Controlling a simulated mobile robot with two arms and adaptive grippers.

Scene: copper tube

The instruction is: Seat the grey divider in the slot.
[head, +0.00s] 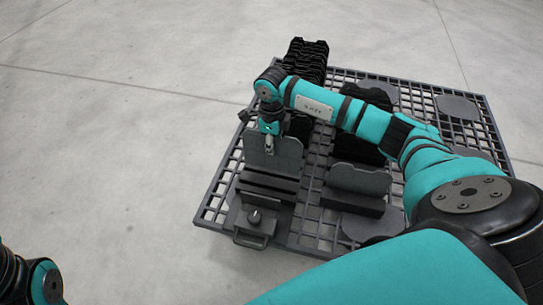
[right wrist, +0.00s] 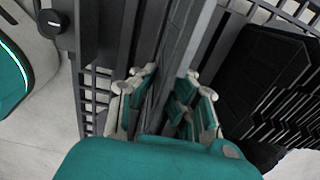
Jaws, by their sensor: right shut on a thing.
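The grey divider (head: 274,157) is a flat plate standing upright in the head view. My right gripper (head: 268,141) is shut on its upper edge. In the right wrist view the divider (right wrist: 165,68) shows nearly edge-on between the two fingers of the right gripper (right wrist: 163,98). The slotted dark block (head: 268,188) lies just in front of the divider, at its lower edge. I cannot tell whether that lower edge is in a slot or only above or behind it. My left gripper is out of view; only part of the left arm shows at bottom left.
A fixture with a knob (head: 254,217) and a handle stands at the front. A second grey plate (head: 358,179) stands in a dark base to the right. Black ribbed stacks (head: 306,58) stand behind. All rest on a grid platform (head: 225,180); the floor left is clear.

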